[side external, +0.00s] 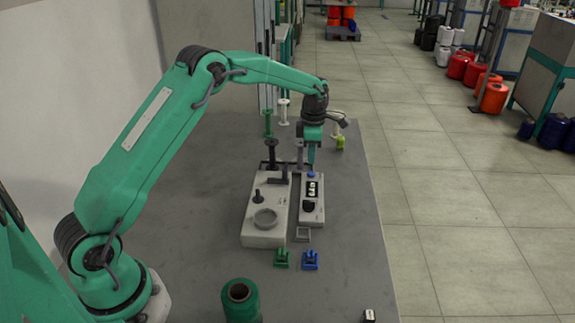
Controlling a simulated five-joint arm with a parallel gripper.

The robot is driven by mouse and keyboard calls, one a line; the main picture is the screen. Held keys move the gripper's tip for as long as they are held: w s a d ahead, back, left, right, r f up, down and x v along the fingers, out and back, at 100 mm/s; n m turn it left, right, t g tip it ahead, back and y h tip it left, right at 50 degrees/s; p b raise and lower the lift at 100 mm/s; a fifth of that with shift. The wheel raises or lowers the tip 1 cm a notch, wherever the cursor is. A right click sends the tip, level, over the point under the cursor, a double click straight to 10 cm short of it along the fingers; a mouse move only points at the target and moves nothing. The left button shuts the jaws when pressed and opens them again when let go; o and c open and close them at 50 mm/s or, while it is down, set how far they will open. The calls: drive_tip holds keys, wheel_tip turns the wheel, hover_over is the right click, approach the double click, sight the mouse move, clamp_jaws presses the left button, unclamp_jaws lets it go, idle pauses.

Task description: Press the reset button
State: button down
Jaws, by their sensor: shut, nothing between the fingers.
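A narrow light-grey control box (316,214) lies on the table. It has a blue button (311,175) at its far end, a small black-and-white panel (312,188) in the middle and a black knob (308,205) nearer the camera. No label is readable, so I cannot tell for sure which one is the reset button. My gripper (311,161) points down with its fingers shut and empty. Its tips are right at or just above the blue button; I cannot tell whether they touch it.
A wider grey winder unit (263,235) stands left of the box. Spools, including a green one (267,122) and a white one (283,110), stand behind. Green (282,258) and blue (310,260) small parts and a large green cone (241,302) are in front. The table's right side is mostly clear.

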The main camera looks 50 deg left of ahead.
sight(310, 173)
drive_tip(key=shift+f, duration=1.85)
drive_tip(key=shift+f, duration=1.1)
drive_tip(key=shift+s, duration=0.1)
wheel_tip(310, 173, up, 15)
drive_tip(key=shift+w, duration=0.3)
drive_tip(key=shift+r, duration=0.15)
